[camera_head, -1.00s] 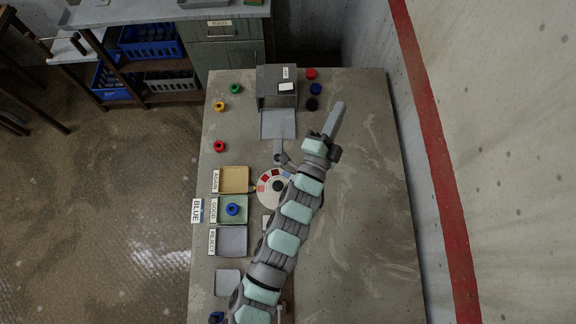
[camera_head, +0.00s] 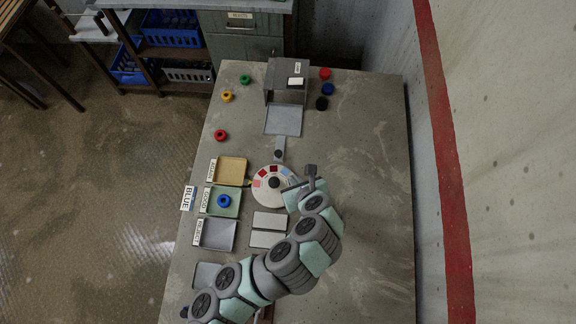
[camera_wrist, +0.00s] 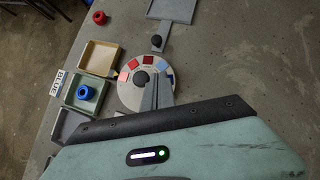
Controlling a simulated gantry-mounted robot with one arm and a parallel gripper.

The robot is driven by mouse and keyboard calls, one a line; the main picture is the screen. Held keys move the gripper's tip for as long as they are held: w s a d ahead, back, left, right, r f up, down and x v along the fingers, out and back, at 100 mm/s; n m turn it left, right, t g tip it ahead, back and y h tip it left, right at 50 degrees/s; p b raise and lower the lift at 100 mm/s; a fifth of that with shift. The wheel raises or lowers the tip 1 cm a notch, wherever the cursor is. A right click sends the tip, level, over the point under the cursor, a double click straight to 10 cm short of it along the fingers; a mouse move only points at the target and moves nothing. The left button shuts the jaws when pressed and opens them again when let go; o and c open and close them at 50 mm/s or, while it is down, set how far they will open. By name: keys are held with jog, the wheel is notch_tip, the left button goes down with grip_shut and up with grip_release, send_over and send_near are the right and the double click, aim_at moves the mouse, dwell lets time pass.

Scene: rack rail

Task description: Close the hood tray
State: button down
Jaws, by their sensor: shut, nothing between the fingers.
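The grey hood (camera_head: 287,68) stands at the far end of the table, its open front facing me. Its flat grey tray (camera_head: 283,120) sticks out in front of it, and the handle with a dark knob (camera_head: 279,152) reaches toward the dial. The tray also shows at the top of the wrist view (camera_wrist: 172,9), with its knob (camera_wrist: 156,41) below. My gripper (camera_head: 311,170) is to the right of the knob and apart from it, near the dial's right side. In the wrist view its narrow fingers (camera_wrist: 158,92) are shut and empty, over the dial's edge.
A round coloured dial (camera_head: 268,184) lies just below the tray handle. Yellow (camera_head: 232,170), green and grey (camera_head: 215,236) trays line the left, a blue ring (camera_head: 223,201) in the green one. Coloured rings flank the hood. The table's right side is clear.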

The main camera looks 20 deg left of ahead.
jog(key=b+x, duration=0.3)
jog(key=shift+f, duration=0.25)
jog(key=shift+w+a+f+p, duration=0.15)
jog(key=shift+w+a+p, duration=0.1)
jog(key=shift+p, duration=0.15)
jog(key=x, duration=0.5)
jog(key=shift+w+a, duration=0.1)
jog(key=shift+w+a+f+p, duration=0.2)
jog(key=shift+w+a+f, duration=0.05)
jog(key=shift+w+a, duration=0.3)
jog(key=shift+w+a+f+p, duration=0.15)
jog(key=shift+w+a+f, duration=0.05)
jog(key=shift+w+a, duration=0.35)
jog(key=shift+w+a+f, duration=0.1)
jog(key=shift+w+a, duration=0.2)
jog(key=shift+w, duration=0.25)
